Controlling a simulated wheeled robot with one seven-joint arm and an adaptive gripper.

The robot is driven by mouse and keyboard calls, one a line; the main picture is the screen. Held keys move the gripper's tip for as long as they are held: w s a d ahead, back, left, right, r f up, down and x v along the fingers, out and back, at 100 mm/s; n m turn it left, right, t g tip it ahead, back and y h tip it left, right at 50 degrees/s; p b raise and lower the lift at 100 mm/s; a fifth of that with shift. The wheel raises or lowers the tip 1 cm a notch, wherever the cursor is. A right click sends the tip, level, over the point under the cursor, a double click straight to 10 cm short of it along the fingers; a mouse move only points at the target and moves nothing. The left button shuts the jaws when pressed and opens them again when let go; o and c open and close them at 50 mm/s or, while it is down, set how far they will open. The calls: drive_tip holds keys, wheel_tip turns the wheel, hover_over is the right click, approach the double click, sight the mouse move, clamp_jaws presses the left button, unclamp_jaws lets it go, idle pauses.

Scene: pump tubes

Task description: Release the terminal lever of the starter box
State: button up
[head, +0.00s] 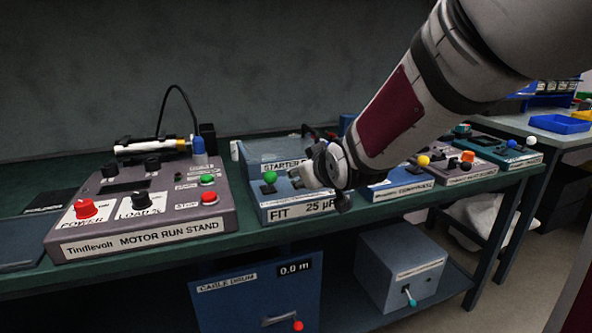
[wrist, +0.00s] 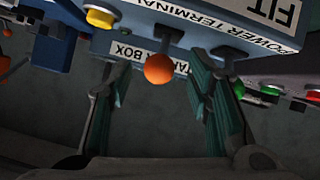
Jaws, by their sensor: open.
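The blue starter box (head: 282,213) stands on the green bench in the head view, with a "FIT 25 µF" label on its front. A lever with a green ball (head: 270,177) rises from its left part. My gripper (head: 308,172) is over the box's right part and hides much of it. In the wrist view the box (wrist: 140,45) appears upside down, with "POWER TERMINAL" lettering. A lever with an orange ball knob (wrist: 159,69) shows between the fingers of my open gripper (wrist: 164,82). A gap shows on both sides of the knob. Contact is not visible.
The motor run stand (head: 140,215) with red and green knobs is left of the box. More panels (head: 398,188) stand to the right. A cable drum unit (head: 258,295) and a grey box (head: 400,268) are below. A yellow button (wrist: 102,16) shows in the wrist view.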

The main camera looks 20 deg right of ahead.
drive_tip(key=v, duration=0.8)
drive_tip(key=shift+s+r, duration=0.2)
drive_tip(key=shift+s, duration=0.15)
drive_tip(key=s+a+f+m+g, duration=0.15)
drive_tip(key=s+g, duration=0.25)
drive_tip(key=s, duration=0.7)
drive_tip(key=s+a+f+g+y, duration=0.1)
drive_tip(key=s+a+f+g, duration=0.2)
drive_tip(key=s, duration=0.8)
drive_tip(key=s+f+m+g, duration=0.1)
drive_tip(key=s+f+g, duration=0.3)
drive_tip(key=s, duration=0.7)
wheel_tip(320, 180, up, 28)
drive_tip(key=t+p, duration=0.2)
drive_tip(key=p, duration=2.4)
drive_tip(key=shift+d+r+t, duration=0.25)
drive_tip(key=shift+d+t, duration=0.05)
drive_tip(key=shift+t, duration=0.1)
drive_tip(key=shift+w, duration=0.1)
